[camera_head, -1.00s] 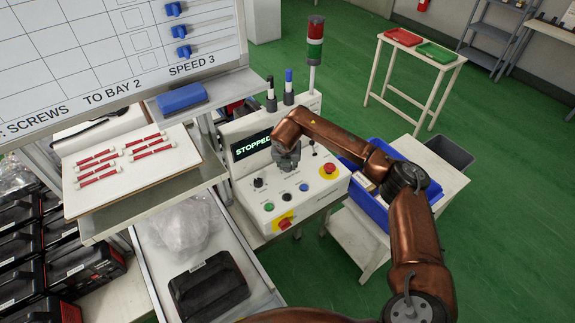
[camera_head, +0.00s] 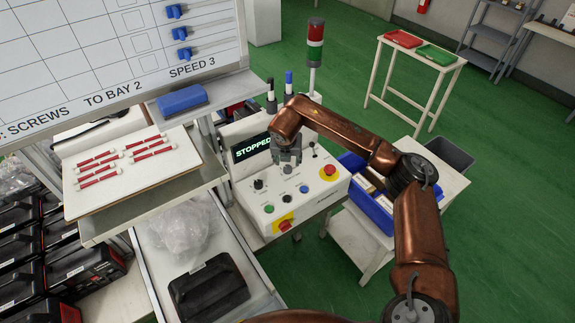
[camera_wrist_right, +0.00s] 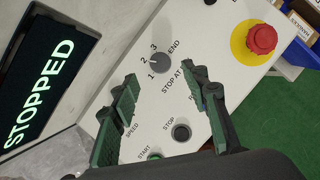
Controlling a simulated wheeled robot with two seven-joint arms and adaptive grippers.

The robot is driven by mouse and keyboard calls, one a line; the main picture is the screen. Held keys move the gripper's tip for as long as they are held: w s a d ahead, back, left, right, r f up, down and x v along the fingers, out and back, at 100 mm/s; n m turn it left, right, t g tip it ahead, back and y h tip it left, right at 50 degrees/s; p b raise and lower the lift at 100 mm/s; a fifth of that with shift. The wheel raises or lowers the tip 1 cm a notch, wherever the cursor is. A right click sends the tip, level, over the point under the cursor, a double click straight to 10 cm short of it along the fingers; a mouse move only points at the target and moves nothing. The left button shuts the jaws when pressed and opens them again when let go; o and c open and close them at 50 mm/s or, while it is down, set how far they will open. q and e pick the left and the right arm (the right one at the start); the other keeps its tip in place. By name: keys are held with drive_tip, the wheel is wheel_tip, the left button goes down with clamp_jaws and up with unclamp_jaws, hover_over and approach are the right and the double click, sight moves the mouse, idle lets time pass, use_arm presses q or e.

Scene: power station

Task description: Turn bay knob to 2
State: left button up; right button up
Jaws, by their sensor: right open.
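The bay knob (camera_wrist_right: 160,62) is a small round grey knob on the white control panel (camera_wrist_right: 200,30), with 1, 2, 3 and END printed around it and STOP AT beside it. A small pale mark on it seems to face the 2, but it is too small to be sure. My right gripper (camera_wrist_right: 165,79) is open, its two green-padded fingers on either side of the knob in the picture, with no clear contact. In the head view, my right gripper (camera_head: 288,158) points down over the panel and hides the knob. My left gripper is not in view.
The screen (camera_head: 251,147) reads STOPPED. A red emergency button (camera_head: 329,169) is right of my gripper. Below are a black knob (camera_head: 258,184), a green button (camera_head: 268,208) and a red switch (camera_head: 284,225). A blue bin (camera_head: 372,208) stands to the right.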

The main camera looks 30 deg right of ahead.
drive_tip(key=v, duration=0.5)
drive_tip(key=shift+r, duration=0.1)
idle(0.4)
